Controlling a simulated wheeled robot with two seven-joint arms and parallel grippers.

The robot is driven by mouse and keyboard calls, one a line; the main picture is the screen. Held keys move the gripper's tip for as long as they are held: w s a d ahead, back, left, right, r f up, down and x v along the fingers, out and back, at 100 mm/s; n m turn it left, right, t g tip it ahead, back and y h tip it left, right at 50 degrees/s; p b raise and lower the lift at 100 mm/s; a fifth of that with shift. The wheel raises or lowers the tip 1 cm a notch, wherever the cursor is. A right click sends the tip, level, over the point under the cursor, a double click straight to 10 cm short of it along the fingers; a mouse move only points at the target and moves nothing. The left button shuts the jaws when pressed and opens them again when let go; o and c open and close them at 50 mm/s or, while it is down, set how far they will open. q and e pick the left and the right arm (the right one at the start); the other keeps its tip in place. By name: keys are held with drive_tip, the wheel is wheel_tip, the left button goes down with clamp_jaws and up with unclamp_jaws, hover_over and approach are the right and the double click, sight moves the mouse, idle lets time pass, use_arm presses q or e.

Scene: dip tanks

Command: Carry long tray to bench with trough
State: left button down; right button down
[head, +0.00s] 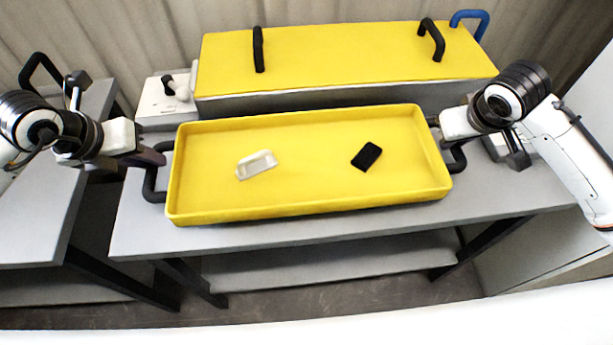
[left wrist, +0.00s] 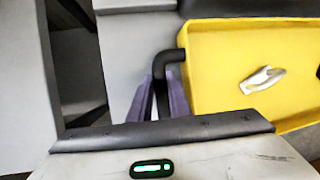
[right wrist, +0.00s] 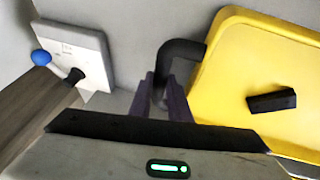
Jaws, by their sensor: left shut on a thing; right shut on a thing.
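The long yellow tray (head: 310,190) is over the grey bench (head: 500,195), with a black handle at each end. I cannot tell whether it touches the bench top. A white piece (head: 256,164) and a black block (head: 367,156) lie in it. My left gripper (head: 158,156) is shut on the left handle (left wrist: 166,62), its purple fingers on both sides of the bar. My right gripper (head: 455,143) is shut on the right handle (right wrist: 172,55). Its fingertips are mostly hidden in the head view but show in the right wrist view (right wrist: 162,95).
Behind the tray stands a long trough with a yellow lid (head: 340,58) and black handles. A white box with a lever (head: 155,105) is at its left end, and a blue handle (head: 470,18) at its right. Another grey bench (head: 35,210) stands at left, across a gap.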

use_arm(q)
drive_tip(key=shift+f, duration=0.15)
use_arm(e)
drive_tip(key=shift+f, duration=0.1)
